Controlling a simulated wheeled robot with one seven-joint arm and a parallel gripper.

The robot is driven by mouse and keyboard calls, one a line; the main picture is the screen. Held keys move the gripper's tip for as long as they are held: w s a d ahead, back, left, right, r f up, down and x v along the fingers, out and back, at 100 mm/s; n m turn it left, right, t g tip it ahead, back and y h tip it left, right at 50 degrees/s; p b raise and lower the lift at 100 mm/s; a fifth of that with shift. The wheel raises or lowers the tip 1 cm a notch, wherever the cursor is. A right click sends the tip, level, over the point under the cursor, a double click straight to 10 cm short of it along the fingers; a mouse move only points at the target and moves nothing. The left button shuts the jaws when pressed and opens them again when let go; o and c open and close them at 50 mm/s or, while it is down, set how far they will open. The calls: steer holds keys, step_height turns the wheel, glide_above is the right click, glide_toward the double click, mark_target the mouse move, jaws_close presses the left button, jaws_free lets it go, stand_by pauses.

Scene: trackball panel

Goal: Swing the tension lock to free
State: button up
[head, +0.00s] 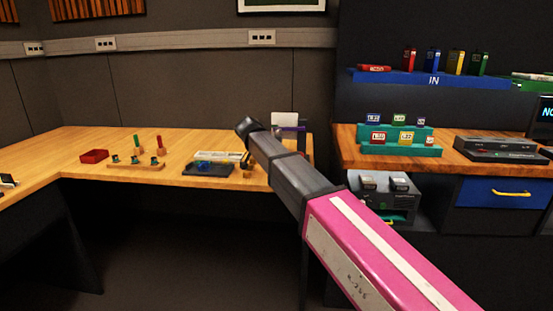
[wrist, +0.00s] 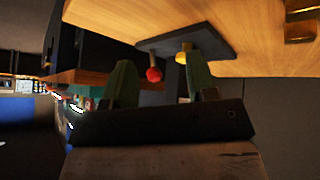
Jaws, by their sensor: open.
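In the wrist view, my gripper (wrist: 160,82) is open, with its two greenish fingers apart and nothing held. Beyond the fingertips is a dark flat plate (wrist: 208,38) by the wooden table. A red ball-shaped knob (wrist: 153,74) on a short stem shows in the gap between the fingers. A small yellow part (wrist: 183,57) sits beside it, near the other finger. I cannot tell which of these is the tension lock or how it is set. In the head view, a dark panel with a blue part (head: 208,168) lies on the left table; my arm hides the area to its right.
The wooden table (head: 100,150) also bears a red tray (head: 94,156) and a wooden block with green and red tools (head: 138,164). On the right stand teal stepped racks (head: 400,149), a grey device (head: 500,149) and a blue drawer (head: 502,193). Brassy blocks (wrist: 300,32) show in the wrist view.

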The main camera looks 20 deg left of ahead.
steer(key=shift+w+d, duration=0.1)
steer(key=shift+d, duration=0.1)
steer(key=c, duration=0.8)
steer(key=w+d+n+y, duration=0.1)
steer(key=d+y, duration=0.1)
steer(key=d, duration=0.2)
steer(key=w+d+n+g+y, duration=0.1)
steer(key=w+d, duration=0.1)
steer(key=d, duration=0.1)
steer(key=w+d+n+g+y, duration=0.1)
steer(key=w+d+y, duration=0.1)
steer(key=d, duration=0.2)
steer(key=shift+w+d+r+n+y, duration=0.2)
steer(key=shift+d+n+y, duration=0.1)
steer(key=shift+n, duration=0.1)
jaws_close()
steer(key=w+d+r+n+y, duration=0.3)
steer(key=d+r+y, duration=0.2)
steer(key=d, duration=0.5)
steer(key=w+a+f, duration=0.1)
steer(key=a+f, duration=0.1)
steer(key=w+a+f, duration=0.1)
steer(key=a+f, duration=0.1)
steer(key=a, duration=0.1)
steer(key=w+a+f, duration=0.1)
steer(key=a+f, duration=0.2)
steer(key=shift+w+a+f, duration=0.1)
steer(key=shift+w+a, duration=0.05)
steer(key=shift+a, duration=0.65)
